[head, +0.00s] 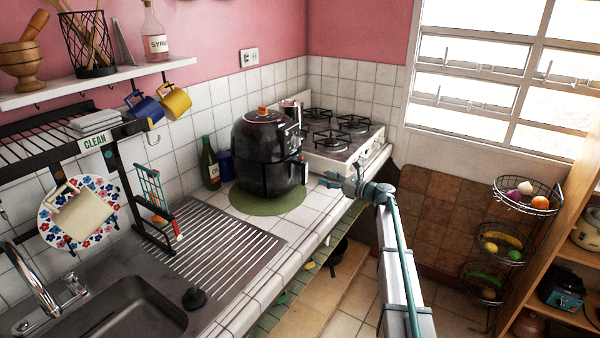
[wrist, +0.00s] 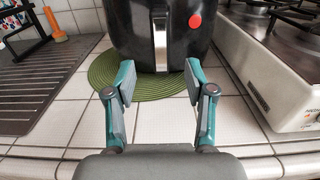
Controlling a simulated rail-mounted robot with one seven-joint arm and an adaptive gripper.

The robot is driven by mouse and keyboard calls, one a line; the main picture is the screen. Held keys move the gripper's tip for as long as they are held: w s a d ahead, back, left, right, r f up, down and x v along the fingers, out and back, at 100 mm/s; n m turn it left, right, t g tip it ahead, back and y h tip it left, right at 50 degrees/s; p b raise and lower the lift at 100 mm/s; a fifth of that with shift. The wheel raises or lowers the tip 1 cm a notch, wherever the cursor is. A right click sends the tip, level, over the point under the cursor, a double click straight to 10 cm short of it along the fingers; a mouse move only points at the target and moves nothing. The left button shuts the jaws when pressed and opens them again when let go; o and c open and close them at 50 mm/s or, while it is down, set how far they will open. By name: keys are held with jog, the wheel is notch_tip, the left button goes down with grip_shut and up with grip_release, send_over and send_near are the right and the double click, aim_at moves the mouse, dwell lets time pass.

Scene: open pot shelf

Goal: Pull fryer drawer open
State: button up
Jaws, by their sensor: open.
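The black fryer (head: 262,140) stands on a round green mat (head: 262,200) on the tiled counter. Its drawer (head: 280,178) is the lower part and looks closed. In the wrist view the fryer front (wrist: 125,30) fills the top, with the upright drawer handle (wrist: 160,40) near the middle and a red dot to its right. My gripper (head: 325,182) is in front of the fryer, at the counter's front edge. In the wrist view my gripper (wrist: 160,80) is open, its fingers apart and empty, lined up with the handle but short of it. The fryer's top is cut off there.
A white gas stove (head: 345,140) stands close to the right of the fryer. A green bottle (head: 209,163) and a blue container (head: 226,165) are behind it at the left. A metal drainboard (head: 215,240) lies to the left. The counter before the fryer is clear.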

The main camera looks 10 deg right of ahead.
aim_at(306, 171)
jog(key=p+x, duration=0.3)
jog(key=x, duration=0.5)
jog(key=shift+w+a+r, duration=0.1)
jog(key=shift+w+a, duration=0.15)
jog(key=shift+w, duration=0.1)
jog(key=shift+x, duration=0.85)
grip_shut()
